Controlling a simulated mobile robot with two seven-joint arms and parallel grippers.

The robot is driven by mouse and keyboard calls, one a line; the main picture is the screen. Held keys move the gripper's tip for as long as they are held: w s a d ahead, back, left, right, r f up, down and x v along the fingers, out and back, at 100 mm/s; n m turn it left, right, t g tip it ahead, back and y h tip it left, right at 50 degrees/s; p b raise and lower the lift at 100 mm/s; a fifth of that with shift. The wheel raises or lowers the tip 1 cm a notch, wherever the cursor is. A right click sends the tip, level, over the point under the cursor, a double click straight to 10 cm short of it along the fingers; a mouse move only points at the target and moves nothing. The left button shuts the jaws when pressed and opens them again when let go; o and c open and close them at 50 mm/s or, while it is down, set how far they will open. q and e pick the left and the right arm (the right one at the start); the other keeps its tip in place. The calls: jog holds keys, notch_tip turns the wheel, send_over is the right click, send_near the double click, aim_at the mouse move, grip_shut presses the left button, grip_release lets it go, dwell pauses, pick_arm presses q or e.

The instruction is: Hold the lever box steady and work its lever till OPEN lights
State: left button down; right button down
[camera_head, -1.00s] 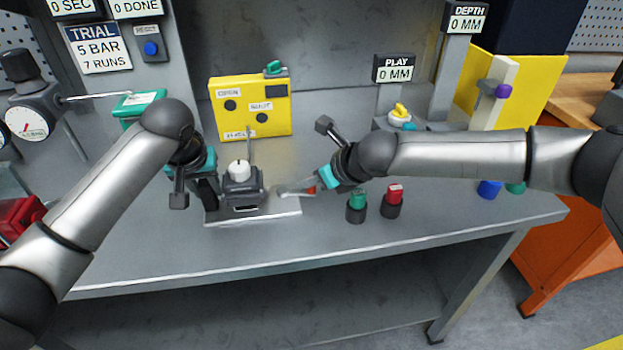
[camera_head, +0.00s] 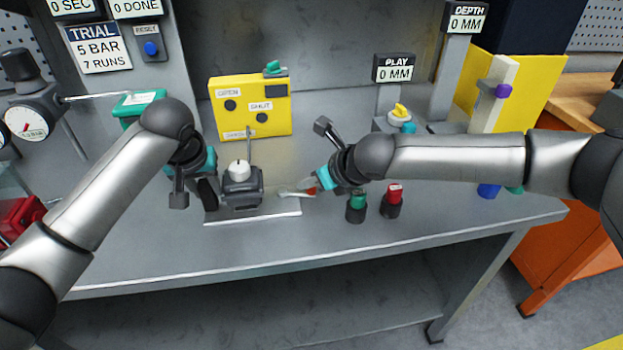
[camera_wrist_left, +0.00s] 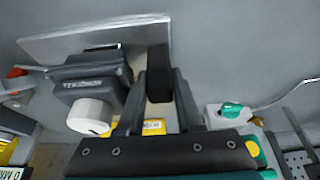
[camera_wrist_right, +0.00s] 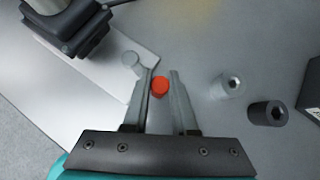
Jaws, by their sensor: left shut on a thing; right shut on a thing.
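The lever box (camera_head: 242,190) is a dark grey block with a white knob (camera_head: 239,168) on top, on a pale base plate (camera_head: 255,216). My left gripper (camera_wrist_left: 160,85) is shut on an upright black grip (camera_wrist_left: 158,72) beside the box. The lever's orange tip (camera_wrist_right: 160,88) is between the fingers of my right gripper (camera_wrist_right: 160,84), to the right of the box. The lever rod is partly hidden by the fingers. The yellow panel (camera_head: 225,125) behind the box carries OPEN and SHUT labels, and its round lamps (camera_head: 230,105) look dark.
A gauge (camera_head: 32,122) and green block (camera_head: 138,103) stand at left. A PLAY display (camera_head: 393,68) stands at back right. The front bench strip is clear.

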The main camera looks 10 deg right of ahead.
aim_at(301, 196)
jog(key=s+m+h, duration=0.1)
jog(key=s+a+m+t+h, duration=0.1)
jog(key=m, duration=0.1)
jog(key=shift+f, duration=0.1)
jog(key=m+h, duration=0.1)
jog(key=s+a+m+h, duration=0.1)
jog(key=m, duration=0.1)
jog(key=a+m+h, duration=0.1)
jog(key=m, duration=0.1)
jog(key=shift+s+h, duration=0.35)
jog(key=shift+h, duration=0.05)
jog(key=m+h, duration=0.1)
jog(key=a+m+h, duration=0.1)
jog(key=m, duration=0.1)
jog(key=shift+s+a+g+h, duration=0.2)
jog(key=shift+s+g+h, duration=0.1)
jog(key=shift+s+g, duration=0.1)
jog(key=shift+a+m+g+h, duration=0.35)
jog(key=shift+m+h, duration=0.15)
jog(key=shift+m, duration=0.3)
jog(key=shift+a+m+g+h, duration=0.3)
jog(key=shift+m+h, duration=0.2)
jog(key=shift+m, duration=0.3)
jog(key=shift+s+a, duration=0.1)
jog(key=c, duration=0.7)
grip_release()
